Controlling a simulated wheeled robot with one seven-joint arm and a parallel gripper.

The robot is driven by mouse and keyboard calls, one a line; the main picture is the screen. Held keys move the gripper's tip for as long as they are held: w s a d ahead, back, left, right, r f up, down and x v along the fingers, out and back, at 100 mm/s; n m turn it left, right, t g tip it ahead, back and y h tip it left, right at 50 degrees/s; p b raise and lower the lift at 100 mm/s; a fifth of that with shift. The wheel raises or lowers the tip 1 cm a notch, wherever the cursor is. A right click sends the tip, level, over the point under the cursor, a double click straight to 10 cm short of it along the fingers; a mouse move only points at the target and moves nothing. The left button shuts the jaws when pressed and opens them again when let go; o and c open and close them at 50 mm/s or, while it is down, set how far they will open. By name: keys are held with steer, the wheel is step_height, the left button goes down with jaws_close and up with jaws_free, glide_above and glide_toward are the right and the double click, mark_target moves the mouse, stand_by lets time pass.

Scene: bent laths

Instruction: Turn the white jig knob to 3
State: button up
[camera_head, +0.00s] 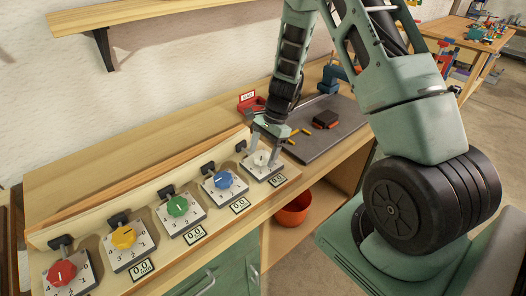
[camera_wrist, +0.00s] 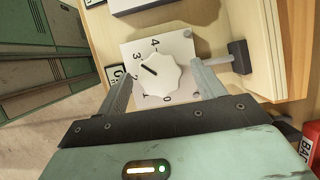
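The white jig knob (camera_wrist: 163,74) sits on a white plate (camera_wrist: 185,45) marked 0 to 4. Its black pointer line aims up-left in the wrist view, between 2 and 3 and closer to 3. In the head view the white knob (camera_head: 262,158) is the rightmost of the row. My gripper (camera_wrist: 163,82) is open, one finger on each side of the knob with visible gaps. In the head view my gripper (camera_head: 262,148) is right over the white knob's plate. A small display (camera_wrist: 115,74) beside the plate is partly hidden by the left finger.
Blue (camera_head: 223,180), green (camera_head: 178,206), yellow (camera_head: 123,237) and red (camera_head: 62,273) knobs continue the row to the left. A black lever (camera_wrist: 238,57) stands close to my right finger. A dark mat (camera_head: 325,110) with small parts lies behind.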

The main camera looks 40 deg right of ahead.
steer(key=b+v, duration=0.2)
steer(key=v, duration=1.5)
steer(key=shift+r, duration=0.15)
steer(key=s+a+r+n+g+h, duration=0.1)
steer(key=s+a+n, duration=0.2)
steer(key=a+n, duration=0.5)
steer(key=s+a+r+n, duration=0.1)
steer(key=s+a+n, duration=0.25)
steer(key=a, duration=0.95)
steer(key=s+a+n+h, duration=0.1)
steer(key=s+a+n, duration=0.4)
steer(key=s+n, duration=0.2)
steer(key=s+a+n+t+h, duration=0.1)
steer(key=s+a+n, duration=0.4)
steer(key=s, duration=0.6)
steer(key=shift+a+f+n+h, duration=0.25)
steer(key=shift+f+n+h, duration=0.15)
steer(key=shift+n, duration=0.45)
steer(key=shift+s, duration=0.1)
